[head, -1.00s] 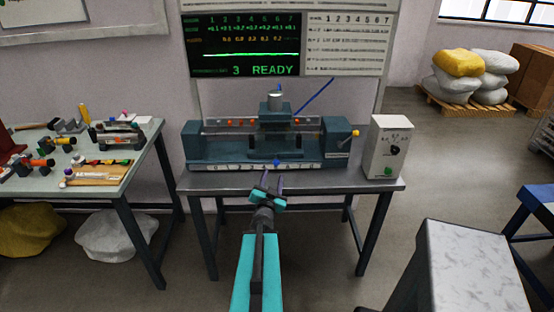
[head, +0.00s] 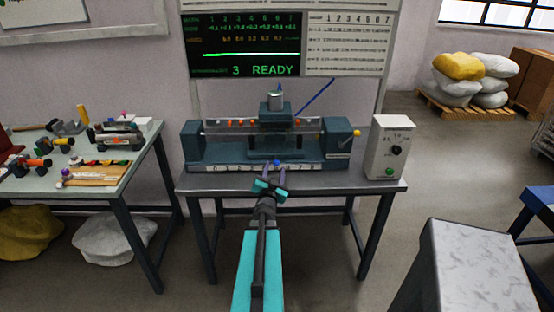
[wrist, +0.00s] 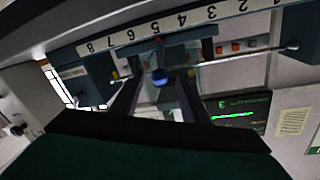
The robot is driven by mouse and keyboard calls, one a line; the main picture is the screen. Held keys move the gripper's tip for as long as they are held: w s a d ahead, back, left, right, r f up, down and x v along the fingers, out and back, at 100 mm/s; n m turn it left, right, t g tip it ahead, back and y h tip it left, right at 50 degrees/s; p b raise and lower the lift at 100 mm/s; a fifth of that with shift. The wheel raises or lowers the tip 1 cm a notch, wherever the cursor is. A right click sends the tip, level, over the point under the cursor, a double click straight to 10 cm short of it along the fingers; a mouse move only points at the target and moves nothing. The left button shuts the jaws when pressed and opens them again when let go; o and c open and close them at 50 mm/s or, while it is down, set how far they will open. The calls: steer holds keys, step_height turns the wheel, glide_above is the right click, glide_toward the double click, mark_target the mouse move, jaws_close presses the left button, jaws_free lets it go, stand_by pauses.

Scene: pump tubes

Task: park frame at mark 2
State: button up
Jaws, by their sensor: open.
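The dark teal sliding frame (head: 277,118) stands upright near the middle of the bench machine, with a grey cylinder on top. A blue knob (head: 277,162) sits low at its front, above the white numbered strip (head: 230,168). In the wrist view the numbers on the strip (wrist: 170,25) run from high at left to low at right, and a small pointer appears near the 5. My gripper (head: 275,173) is open in front of the knob. In the wrist view the blue knob (wrist: 160,77) appears between my open fingers (wrist: 155,95); contact cannot be told.
A white control box (head: 390,147) with a dial and green button stands right of the machine. The screen (head: 245,45) above reads "3 READY". A tool table (head: 130,180) is at left and a pale-topped stand (head: 475,260) at front right.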

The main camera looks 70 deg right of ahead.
steer(key=shift+p+x, duration=1.35)
steer(key=shift+x, duration=3)
jaws_close()
